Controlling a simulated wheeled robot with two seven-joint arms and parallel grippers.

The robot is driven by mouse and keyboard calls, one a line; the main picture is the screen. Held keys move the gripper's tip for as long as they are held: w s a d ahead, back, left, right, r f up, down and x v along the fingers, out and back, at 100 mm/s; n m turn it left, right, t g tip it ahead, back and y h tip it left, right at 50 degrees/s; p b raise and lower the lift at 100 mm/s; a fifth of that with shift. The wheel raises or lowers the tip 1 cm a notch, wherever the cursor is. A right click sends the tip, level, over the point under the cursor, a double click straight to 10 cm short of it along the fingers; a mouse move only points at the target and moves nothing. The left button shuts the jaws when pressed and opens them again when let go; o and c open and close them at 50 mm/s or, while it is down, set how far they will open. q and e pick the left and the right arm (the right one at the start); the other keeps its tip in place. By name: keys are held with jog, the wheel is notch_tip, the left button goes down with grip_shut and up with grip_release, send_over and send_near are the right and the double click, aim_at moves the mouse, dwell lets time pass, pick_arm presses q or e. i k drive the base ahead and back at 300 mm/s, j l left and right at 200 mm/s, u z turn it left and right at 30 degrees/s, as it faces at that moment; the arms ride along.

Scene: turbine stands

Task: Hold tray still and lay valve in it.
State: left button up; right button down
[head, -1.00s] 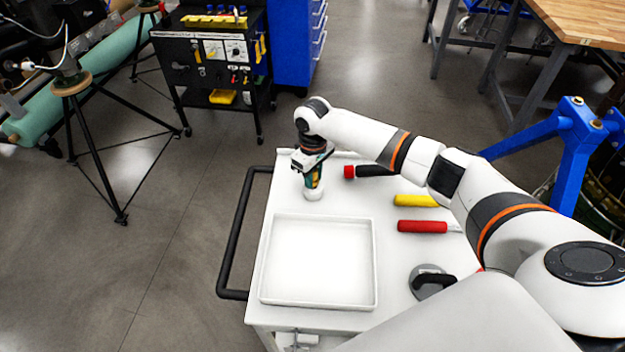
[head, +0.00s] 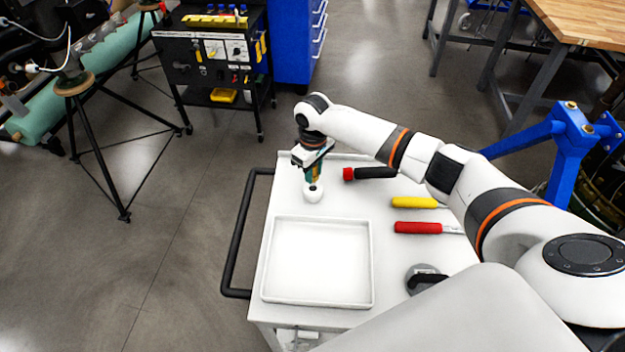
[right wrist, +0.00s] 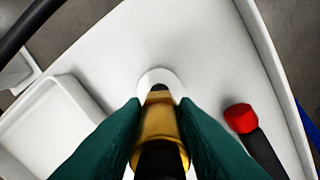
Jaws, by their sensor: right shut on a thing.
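The white tray (head: 317,302) lies empty on the white trolley top, near its front left, and its corner shows at the left of the right wrist view (right wrist: 62,88). My right gripper (head: 313,176) is above the trolley behind the tray. Its green fingers (right wrist: 160,125) are shut on the valve, a brass-coloured body (right wrist: 160,122) with dark parts. A white round piece (head: 313,194) shows at the valve's lower end; I cannot tell whether it touches the trolley. My left gripper is not in view, and no gripper touches the tray.
The trolley top also holds a red-tipped black tool (head: 372,173), a yellow-handled tool (head: 414,202), a red-handled tool (head: 418,228) and a grey disc with a black handle (head: 427,279), all right of the tray. A black rail (head: 240,235) runs along the trolley's left side.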

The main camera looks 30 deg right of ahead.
aim_at(319, 262)
jog(key=z, duration=0.85)
